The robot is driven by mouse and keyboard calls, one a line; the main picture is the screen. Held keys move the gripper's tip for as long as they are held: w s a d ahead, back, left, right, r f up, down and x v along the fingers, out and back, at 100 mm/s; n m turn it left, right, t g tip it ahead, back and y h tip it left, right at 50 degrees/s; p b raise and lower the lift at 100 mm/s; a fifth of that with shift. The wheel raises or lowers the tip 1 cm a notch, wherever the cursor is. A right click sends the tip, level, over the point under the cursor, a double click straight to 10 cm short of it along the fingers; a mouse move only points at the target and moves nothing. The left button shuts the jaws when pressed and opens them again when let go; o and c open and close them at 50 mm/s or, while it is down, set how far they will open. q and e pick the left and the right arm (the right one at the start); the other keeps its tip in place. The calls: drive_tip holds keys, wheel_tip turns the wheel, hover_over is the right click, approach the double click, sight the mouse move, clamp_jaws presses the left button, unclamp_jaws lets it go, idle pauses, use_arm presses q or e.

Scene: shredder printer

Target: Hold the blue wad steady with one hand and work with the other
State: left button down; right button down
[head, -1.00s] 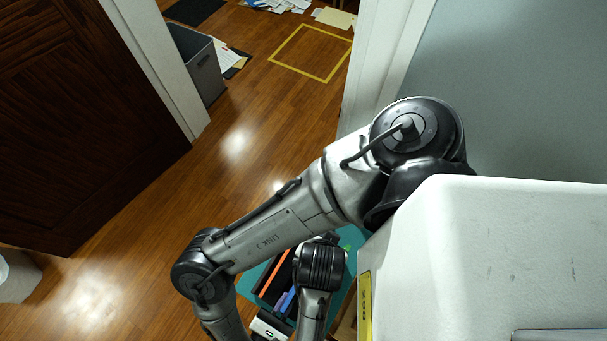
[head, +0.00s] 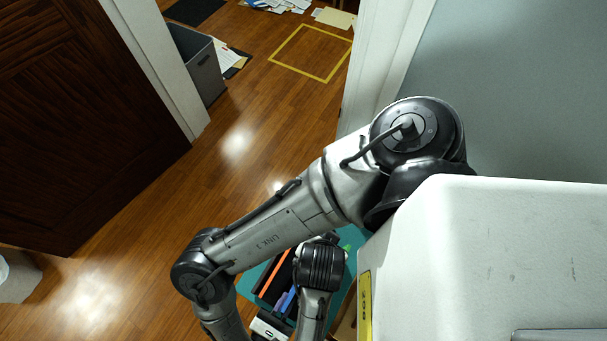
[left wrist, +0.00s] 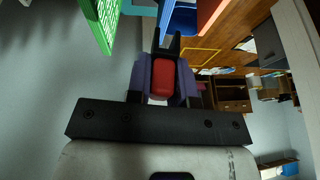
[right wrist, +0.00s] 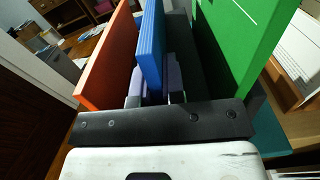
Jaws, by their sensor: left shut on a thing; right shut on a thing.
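The blue wad (right wrist: 151,42) is a flat, ridged slab standing on edge between an orange slab (right wrist: 108,55) and a green slab (right wrist: 240,45). My right gripper (right wrist: 153,88) is shut on its near end. The wad also shows at the top of the left wrist view (left wrist: 180,20). My left gripper (left wrist: 163,85) is shut on a red-bodied thing (left wrist: 162,74) with dark prongs pointing toward the blue wad. I cannot tell if the prongs touch it. In the head view, the wad (head: 285,299) shows only partly, and my arms hide most of the work.
The slabs stand over a teal mat (head: 250,284). A large white machine (head: 500,240) fills the lower right. A dark door (head: 80,110) stands at left. A grey bin (head: 198,65) and a yellow floor outline (head: 312,52) lie beyond, with open wooden floor between.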

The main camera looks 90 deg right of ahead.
idle(0.4)
drive_tip(key=c, duration=1.1)
unclamp_jaws()
drive_tip(key=shift+r, duration=0.1)
